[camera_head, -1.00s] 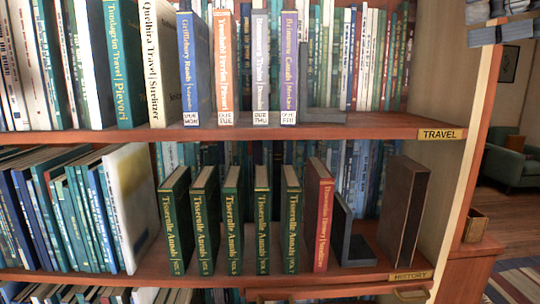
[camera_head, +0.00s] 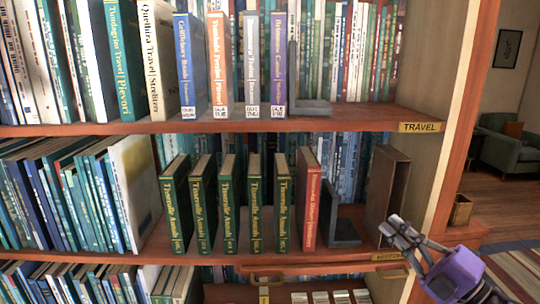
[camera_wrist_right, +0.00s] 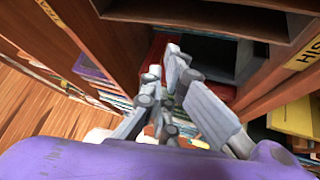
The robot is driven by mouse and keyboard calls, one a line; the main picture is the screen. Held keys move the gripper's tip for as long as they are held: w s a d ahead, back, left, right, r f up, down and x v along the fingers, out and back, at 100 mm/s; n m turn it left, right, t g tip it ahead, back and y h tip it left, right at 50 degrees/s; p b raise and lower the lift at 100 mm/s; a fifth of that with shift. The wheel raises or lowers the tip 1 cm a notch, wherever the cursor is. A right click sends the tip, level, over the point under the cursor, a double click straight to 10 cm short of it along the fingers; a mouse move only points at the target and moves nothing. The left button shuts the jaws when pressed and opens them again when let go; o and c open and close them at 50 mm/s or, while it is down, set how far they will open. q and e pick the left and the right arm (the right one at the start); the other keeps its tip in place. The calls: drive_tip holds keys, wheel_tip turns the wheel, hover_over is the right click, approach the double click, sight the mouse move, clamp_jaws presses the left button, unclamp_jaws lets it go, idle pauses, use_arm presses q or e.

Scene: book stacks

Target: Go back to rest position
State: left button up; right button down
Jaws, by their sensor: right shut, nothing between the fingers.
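My right gripper (camera_head: 392,226) shows at the lower right of the head view, in front of the right end of the history shelf (camera_head: 300,261). It is shut and empty. In the right wrist view its closed fingers (camera_wrist_right: 163,66) point at the shelf unit, apart from the books. My left gripper is not in view. On the history shelf several green volumes (camera_head: 228,205) stand upright in a spaced row. A red book (camera_head: 308,200) leans slightly at their right, next to a dark bookend (camera_head: 343,228). Farther right stands a brown case (camera_head: 388,190).
The travel shelf (camera_head: 330,124) above holds upright books and a grey bookend (camera_head: 303,107). The wooden side panel (camera_head: 455,130) is close to my right gripper. A green armchair (camera_head: 507,150) and a small bin (camera_head: 461,210) stand beyond, by open wooden floor.

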drive_tip(key=s+d+f+m+g+h, duration=0.1)
drive_tip(key=s+f+m+h, duration=0.4)
drive_tip(key=f, duration=0.5)
drive_tip(key=s+f+m+h+p, duration=0.1)
drive_tip(key=s+f+m+h, duration=0.25)
drive_tip(key=f+m, duration=0.45)
drive_tip(key=s+d+f+m+g+h, duration=0.1)
drive_tip(key=s+f+m+h, duration=0.3)
drive_tip(key=f, duration=0.8)
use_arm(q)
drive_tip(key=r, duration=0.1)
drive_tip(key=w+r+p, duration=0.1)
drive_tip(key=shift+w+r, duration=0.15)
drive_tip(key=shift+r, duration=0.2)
use_arm(e)
drive_tip(key=s+a+f+m+g, duration=0.3)
drive_tip(key=s+f, duration=0.5)
drive_tip(key=s, duration=0.3)
drive_tip(key=s+a+f+m+g, duration=0.3)
drive_tip(key=s+a+f, duration=0.3)
drive_tip(key=s, duration=0.5)
drive_tip(key=shift+s+f+g, duration=0.35)
drive_tip(key=shift+f+g, duration=0.15)
drive_tip(key=shift+f, duration=0.4)
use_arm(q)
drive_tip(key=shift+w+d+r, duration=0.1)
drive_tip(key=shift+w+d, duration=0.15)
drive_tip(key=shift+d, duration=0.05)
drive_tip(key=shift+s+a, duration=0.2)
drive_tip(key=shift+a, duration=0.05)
